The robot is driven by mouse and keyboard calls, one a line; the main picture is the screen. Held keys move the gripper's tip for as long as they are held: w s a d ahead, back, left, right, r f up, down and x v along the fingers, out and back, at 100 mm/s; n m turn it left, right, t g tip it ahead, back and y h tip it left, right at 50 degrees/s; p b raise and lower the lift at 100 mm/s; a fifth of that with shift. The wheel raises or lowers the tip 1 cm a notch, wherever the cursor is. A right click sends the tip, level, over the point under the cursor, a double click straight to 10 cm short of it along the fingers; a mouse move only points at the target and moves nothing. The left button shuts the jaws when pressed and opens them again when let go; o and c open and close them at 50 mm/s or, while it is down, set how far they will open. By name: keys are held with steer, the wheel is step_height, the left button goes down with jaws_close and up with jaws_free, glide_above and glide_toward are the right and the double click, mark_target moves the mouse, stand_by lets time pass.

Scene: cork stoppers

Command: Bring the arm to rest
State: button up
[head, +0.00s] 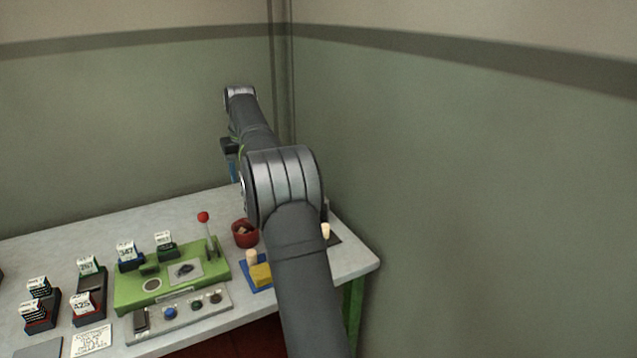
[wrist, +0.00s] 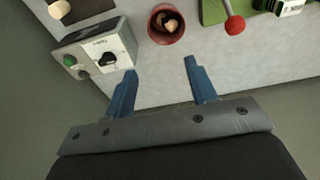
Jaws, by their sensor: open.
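My gripper (wrist: 161,66) shows in the wrist view with two blue fingers spread apart and nothing between them. It is above the grey table, near its far edge. In the head view only a small blue part of it shows beside my arm, which hides the rest. A red cup (wrist: 154,30) with cork stoppers (wrist: 171,24) in it stands ahead of the fingertips. The cup (head: 237,240) also shows in the head view. One pale stopper (head: 252,257) stands by a yellow block (head: 261,275), and another pale stopper (head: 326,231) is at a dark pad.
A grey box (wrist: 90,50) with a black knob and a green button is close to the left finger. A green fixture (head: 135,292) with a red-balled lever (head: 203,217) stands left of the cup. Several card holders stand farther left. Walls (head: 480,200) rise beyond the table.

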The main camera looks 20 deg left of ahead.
steer(key=f, duration=0.5)
steer(key=w+a+f, duration=0.1)
steer(key=f, duration=1)
steer(key=shift+w+a+f, duration=0.35)
steer(key=shift+w, duration=0.05)
steer(key=shift+r, duration=1)
steer(key=shift+f, duration=0.1)
